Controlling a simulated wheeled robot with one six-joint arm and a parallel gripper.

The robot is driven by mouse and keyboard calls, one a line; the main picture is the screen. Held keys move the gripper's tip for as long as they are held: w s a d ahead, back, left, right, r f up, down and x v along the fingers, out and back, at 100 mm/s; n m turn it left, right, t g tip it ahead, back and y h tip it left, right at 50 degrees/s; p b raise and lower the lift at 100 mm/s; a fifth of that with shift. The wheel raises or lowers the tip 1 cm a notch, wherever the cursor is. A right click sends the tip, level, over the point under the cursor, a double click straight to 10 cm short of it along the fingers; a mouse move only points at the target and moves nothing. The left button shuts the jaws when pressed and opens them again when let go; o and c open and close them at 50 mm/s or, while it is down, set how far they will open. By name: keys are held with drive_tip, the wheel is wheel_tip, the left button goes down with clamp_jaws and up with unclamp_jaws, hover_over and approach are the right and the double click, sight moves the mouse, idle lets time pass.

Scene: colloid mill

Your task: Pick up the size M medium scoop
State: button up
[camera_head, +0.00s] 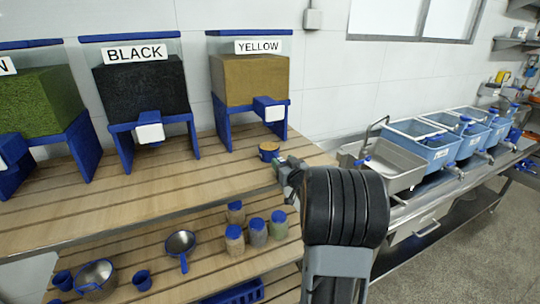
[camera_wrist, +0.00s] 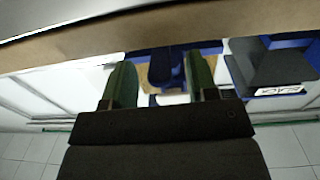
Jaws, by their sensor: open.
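No size mark is readable, so I cannot tell which item is the size M scoop. A round pan-like scoop with a blue handle (camera_head: 181,244) lies on the lower slatted shelf. Small blue cups (camera_head: 141,280) and a larger metal vessel (camera_head: 96,275) stand to its left. My gripper (camera_head: 279,166) is above the upper tabletop's right part, near a small blue-rimmed container (camera_head: 269,152), with no clear grasp on it. In the wrist view my gripper (camera_wrist: 158,75) shows two green fingers spread apart, with blue dispenser parts behind the gap.
Dispensers labelled BLACK (camera_head: 140,88) and YELLOW (camera_head: 250,82) stand on the upper tabletop (camera_head: 225,188), with a green-filled one at left. Several blue-lidded jars (camera_head: 257,232) stand on the lower shelf. A steel sink (camera_head: 385,172) and blue tubs (camera_head: 420,145) are at right.

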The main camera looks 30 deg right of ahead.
drive_tip(key=shift+w, duration=0.3)
clamp_jaws()
idle(0.4)
